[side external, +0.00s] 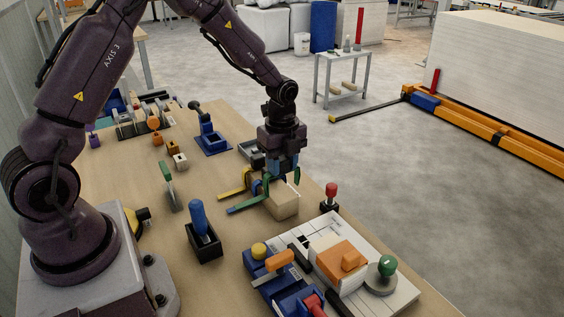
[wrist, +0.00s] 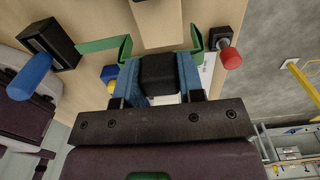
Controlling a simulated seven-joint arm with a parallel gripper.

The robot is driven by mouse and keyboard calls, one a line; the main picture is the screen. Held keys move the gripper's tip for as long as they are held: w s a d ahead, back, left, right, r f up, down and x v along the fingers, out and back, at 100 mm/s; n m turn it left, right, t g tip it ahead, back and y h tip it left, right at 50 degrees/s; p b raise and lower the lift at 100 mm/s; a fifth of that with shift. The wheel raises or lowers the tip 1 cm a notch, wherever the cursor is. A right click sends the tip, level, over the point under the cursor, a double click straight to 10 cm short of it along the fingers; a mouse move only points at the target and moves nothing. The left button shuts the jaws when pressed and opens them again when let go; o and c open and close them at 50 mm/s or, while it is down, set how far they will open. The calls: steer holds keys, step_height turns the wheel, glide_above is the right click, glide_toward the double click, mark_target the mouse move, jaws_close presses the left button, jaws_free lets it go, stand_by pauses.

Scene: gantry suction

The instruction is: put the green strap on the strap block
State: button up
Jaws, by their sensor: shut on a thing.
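My gripper (side external: 281,172) has blue fingers and points down over the tan strap block (side external: 285,207). In the wrist view my gripper (wrist: 159,75) is closed on a dark piece, which appears to be part of the green strap (wrist: 103,44). The strap's green ends show on both sides of the fingers. The block (wrist: 158,22) also shows behind the fingers in the wrist view. Whether strap and block touch is hidden.
A yellow strap (side external: 233,192) lies left of the block. A blue-handled tool in a black holder (side external: 205,246) stands at front left. A red-knobbed post (side external: 330,196) stands close right of the block. A white board (side external: 396,293) with an orange-topped block is in front.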

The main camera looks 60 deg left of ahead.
mark_target(282, 194)
steer(key=shift+f, duration=3.05)
steer(key=o, duration=1)
steer(key=shift+r, duration=0.1)
step_height(282, 194, up, 13)
steer(key=shift+f, duration=0.1)
